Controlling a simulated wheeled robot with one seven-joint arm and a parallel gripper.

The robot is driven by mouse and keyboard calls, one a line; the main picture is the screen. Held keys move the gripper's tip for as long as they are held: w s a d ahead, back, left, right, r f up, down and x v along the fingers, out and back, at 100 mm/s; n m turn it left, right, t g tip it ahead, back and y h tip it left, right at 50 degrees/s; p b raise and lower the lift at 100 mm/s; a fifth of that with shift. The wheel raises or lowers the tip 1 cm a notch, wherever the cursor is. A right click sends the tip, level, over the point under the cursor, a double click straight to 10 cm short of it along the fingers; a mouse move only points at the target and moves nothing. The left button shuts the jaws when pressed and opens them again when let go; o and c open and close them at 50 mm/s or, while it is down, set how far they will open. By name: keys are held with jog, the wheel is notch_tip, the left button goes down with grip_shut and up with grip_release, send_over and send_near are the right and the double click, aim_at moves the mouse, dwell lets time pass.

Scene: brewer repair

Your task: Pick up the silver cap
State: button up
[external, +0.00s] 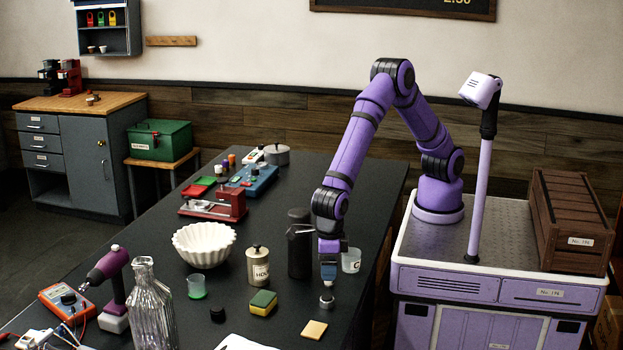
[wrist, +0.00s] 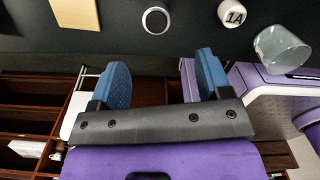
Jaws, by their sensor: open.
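The silver cap (external: 327,301) is a small round piece standing on the black table near its right edge. In the wrist view the silver cap (wrist: 156,20) shows from above as a bright ring around a dark centre. My gripper (external: 328,280) points down just above the cap in the external view, with a small gap. In the wrist view my gripper (wrist: 162,64) has its two blue fingers spread apart with nothing between them. The cap lies beyond the fingertips there, roughly centred between them sideways.
A clear cup (external: 351,260) and a dark canister (external: 299,243) stand close to my gripper. A yellow square pad (external: 314,329), a sponge (external: 263,302) and a small black cap (external: 217,313) lie nearby.

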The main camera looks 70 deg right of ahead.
aim_at(328, 299)
jog(key=f, duration=1)
jog(key=shift+a, duration=0.25)
jog(key=c, duration=1.1)
jog(key=shift+o, duration=0.2)
